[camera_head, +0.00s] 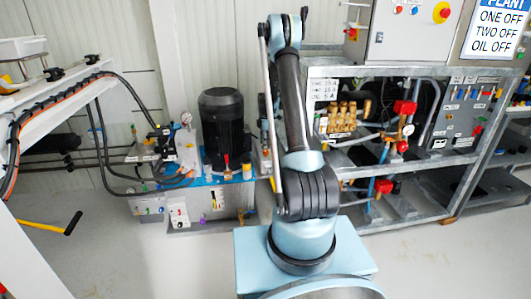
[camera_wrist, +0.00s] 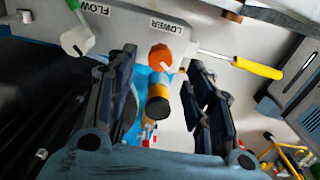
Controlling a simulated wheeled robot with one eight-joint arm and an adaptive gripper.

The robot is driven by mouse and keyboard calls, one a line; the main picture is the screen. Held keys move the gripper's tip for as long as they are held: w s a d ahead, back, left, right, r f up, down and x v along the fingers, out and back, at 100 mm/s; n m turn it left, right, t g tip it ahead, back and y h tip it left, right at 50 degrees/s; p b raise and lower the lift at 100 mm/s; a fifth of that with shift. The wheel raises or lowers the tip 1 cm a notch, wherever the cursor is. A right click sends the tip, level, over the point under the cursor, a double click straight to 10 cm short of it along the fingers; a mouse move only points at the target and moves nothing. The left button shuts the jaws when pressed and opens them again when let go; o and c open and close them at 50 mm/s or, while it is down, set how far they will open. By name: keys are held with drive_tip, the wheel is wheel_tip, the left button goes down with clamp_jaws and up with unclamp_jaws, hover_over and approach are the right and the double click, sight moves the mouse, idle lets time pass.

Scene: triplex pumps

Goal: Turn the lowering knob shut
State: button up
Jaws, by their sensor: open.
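In the wrist view, an orange knob (camera_wrist: 160,57) sits just under the "LOWER" label (camera_wrist: 166,26) on a grey block. A short black cylinder with a yellow band (camera_wrist: 158,100) is in line with it, nearer the camera. My gripper (camera_wrist: 163,64) is open, with one dark finger on each side of these parts. Gaps show between the fingers and the knob, and nothing is gripped. How deep the fingertips reach relative to the knob is hard to tell. In the head view I cannot make out my gripper.
A yellow-handled lever (camera_wrist: 257,68) sticks out right of the block. A "FLOW" label (camera_wrist: 94,8) and a grey round fitting (camera_wrist: 77,41) are at its left. In the head view, a black motor (camera_head: 222,125) stands on the pump unit, and a metal frame (camera_head: 420,72) with valves stands right.

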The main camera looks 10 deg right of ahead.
sight(266, 152)
drive_tip(key=shift+f, duration=2.6)
drive_tip(key=c, duration=1.1)
